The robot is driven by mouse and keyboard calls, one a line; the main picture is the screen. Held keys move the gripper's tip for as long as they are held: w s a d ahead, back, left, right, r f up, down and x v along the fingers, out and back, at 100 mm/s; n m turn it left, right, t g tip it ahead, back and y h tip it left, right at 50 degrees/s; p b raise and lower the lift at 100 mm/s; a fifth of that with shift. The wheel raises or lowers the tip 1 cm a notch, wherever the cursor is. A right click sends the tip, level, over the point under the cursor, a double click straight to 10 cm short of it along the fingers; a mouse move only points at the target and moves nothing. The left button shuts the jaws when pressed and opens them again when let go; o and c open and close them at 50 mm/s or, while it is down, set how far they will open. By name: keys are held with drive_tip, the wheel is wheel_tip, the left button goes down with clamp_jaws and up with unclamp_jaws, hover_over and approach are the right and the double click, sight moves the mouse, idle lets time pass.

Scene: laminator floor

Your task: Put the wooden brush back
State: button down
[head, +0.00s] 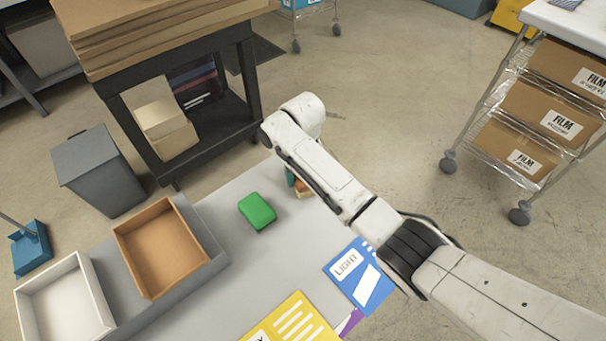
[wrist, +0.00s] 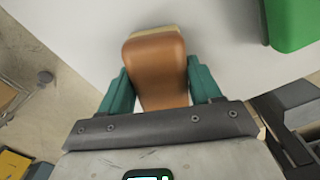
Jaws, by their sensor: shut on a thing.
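The wooden brush (wrist: 155,60) has a smooth orange-brown wooden body with a paler tan strip at its far end. My gripper (wrist: 158,80) is shut on it, with one teal finger on each side, in the wrist view. In the head view the brush (head: 305,190) is mostly hidden behind my arm, at the far right part of the grey table (head: 215,285). The brush is at or just above the tabletop; I cannot tell which. An orange-brown tray (head: 131,266) and a white tray (head: 64,263) stand at the table's left; both look empty.
A green block (head: 257,210) lies on the table left of the brush; it also shows in the wrist view (wrist: 292,22). A blue card (head: 345,263) and a yellow card (head: 290,318) lie nearer. A grey bin (head: 100,173) and black cart (head: 232,105) stand beyond the table.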

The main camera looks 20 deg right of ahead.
drive_tip(key=shift+f, duration=0.15)
drive_tip(key=shift+c, duration=1)
unclamp_jaws()
wheel_tip(320, 180, up, 12)
drive_tip(key=shift+r+p, duration=0.2)
drive_tip(key=shift+p, duration=0.25)
